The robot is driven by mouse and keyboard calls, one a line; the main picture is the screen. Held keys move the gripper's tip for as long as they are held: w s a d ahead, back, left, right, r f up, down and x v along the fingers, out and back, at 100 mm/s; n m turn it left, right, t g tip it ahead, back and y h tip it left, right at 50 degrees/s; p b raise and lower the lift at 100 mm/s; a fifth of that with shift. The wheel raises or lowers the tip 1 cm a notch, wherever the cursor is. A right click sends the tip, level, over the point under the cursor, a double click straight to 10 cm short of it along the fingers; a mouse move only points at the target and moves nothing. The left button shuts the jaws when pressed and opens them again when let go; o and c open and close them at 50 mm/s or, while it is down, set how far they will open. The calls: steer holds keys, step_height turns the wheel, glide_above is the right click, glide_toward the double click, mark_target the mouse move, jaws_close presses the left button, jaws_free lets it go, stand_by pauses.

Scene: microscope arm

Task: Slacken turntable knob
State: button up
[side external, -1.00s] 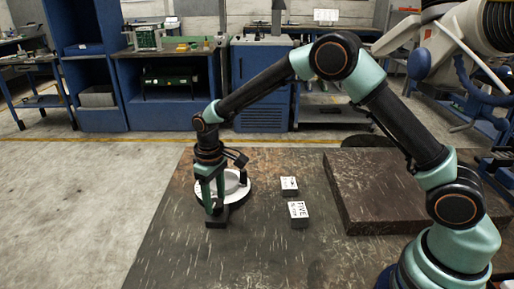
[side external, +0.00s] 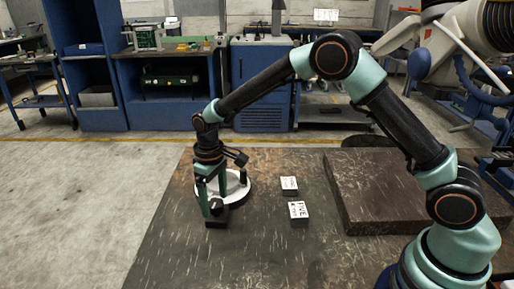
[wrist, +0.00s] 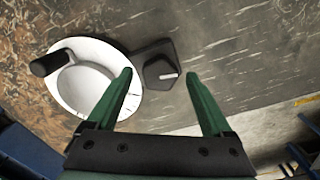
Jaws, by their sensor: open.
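The turntable is a white round dish (wrist: 62,92) with an upright black handle (wrist: 50,62). Its dish also shows in the side view (side external: 238,184), partly behind my gripper. The knob (wrist: 160,72) is dark and angular with a white pointer mark, on a dark base joined to the turntable's right side in the wrist view. My gripper (wrist: 158,77) is open and empty. Its two green fingertips appear on either side of the knob, with gaps to both. In the side view, my gripper (side external: 211,197) points down over the dark knob base (side external: 217,220). Exact fingertip height is unclear.
Two small blocks with white labelled tops, the rear one (side external: 289,186) and the front one (side external: 299,214), stand right of the turntable. A raised dark slab (side external: 410,190) lies farther right. The front of the dark table (side external: 220,262) is clear.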

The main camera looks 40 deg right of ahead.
mark_target(216, 202)
step_height(216, 202, up, 12)
stand_by(0.5)
steer(key=s+d+r+m+t, duration=0.2)
steer(key=s+d+r+t, duration=0.1)
steer(key=s+d+r, duration=0.5)
steer(key=s+d+m+t, duration=0.2)
steer(key=s+d, duration=0.2)
steer(key=s, duration=0.7)
steer(key=shift+s+d+f+t, duration=0.15)
steer(key=shift+s+f+t, duration=0.05)
steer(key=shift+s+t, duration=0.1)
